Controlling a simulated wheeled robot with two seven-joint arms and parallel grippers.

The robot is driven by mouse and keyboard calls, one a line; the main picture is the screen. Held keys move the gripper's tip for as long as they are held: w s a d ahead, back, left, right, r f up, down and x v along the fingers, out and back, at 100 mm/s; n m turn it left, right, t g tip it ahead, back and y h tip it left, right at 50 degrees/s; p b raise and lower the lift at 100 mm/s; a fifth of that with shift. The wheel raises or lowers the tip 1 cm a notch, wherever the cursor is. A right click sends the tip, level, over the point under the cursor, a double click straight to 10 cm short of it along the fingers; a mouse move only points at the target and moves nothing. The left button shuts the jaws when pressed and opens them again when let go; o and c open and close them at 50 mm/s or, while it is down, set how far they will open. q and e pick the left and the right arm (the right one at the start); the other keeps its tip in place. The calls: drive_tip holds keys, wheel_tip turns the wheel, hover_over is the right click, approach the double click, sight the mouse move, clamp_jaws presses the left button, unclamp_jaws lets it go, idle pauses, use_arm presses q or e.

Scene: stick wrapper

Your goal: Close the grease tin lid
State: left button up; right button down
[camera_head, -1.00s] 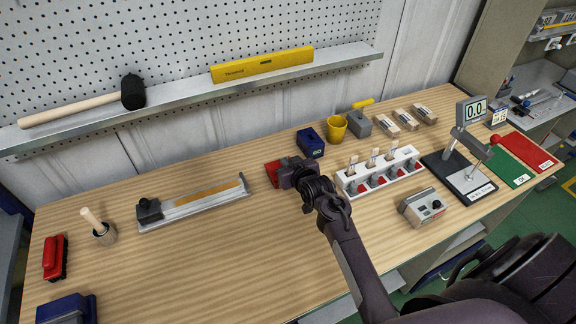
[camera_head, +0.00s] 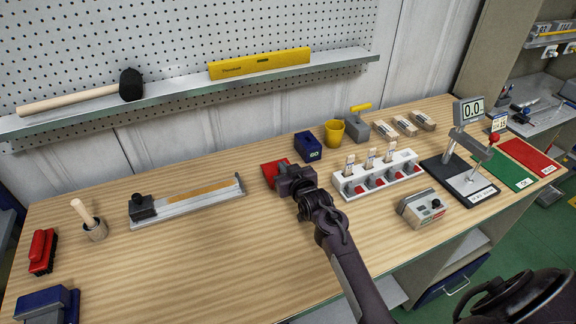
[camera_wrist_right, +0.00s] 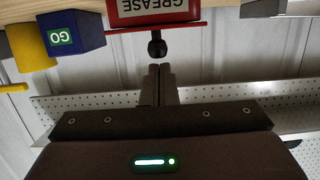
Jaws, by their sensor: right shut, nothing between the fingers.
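The red grease tin (camera_head: 270,175) stands on the bench, partly hidden behind my right gripper (camera_head: 284,178) in the head view. In the right wrist view, which appears upside down, the tin (camera_wrist_right: 150,9) shows its white GREASE label. A thin red lid (camera_wrist_right: 155,28) lies along the tin's edge, looking slightly tilted, with a black knob (camera_wrist_right: 157,47). I cannot tell whether the lid is seated. My right gripper's fingers (camera_wrist_right: 160,72) are shut and empty, close to the knob and seemingly just apart from it. My left gripper is not in view.
A blue GO box (camera_head: 308,146) and yellow cup (camera_head: 334,132) stand behind the tin. A white rack (camera_head: 377,181) with several stamps stands to its right. A metal guide (camera_head: 190,205) lies left. The bench front (camera_head: 210,260) is clear.

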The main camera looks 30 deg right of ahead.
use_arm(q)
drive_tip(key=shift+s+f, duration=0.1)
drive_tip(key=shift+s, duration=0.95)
use_arm(e)
drive_tip(key=s+r, duration=0.6)
drive_tip(key=s, duration=0.3)
drive_tip(key=shift+s+a, duration=0.3)
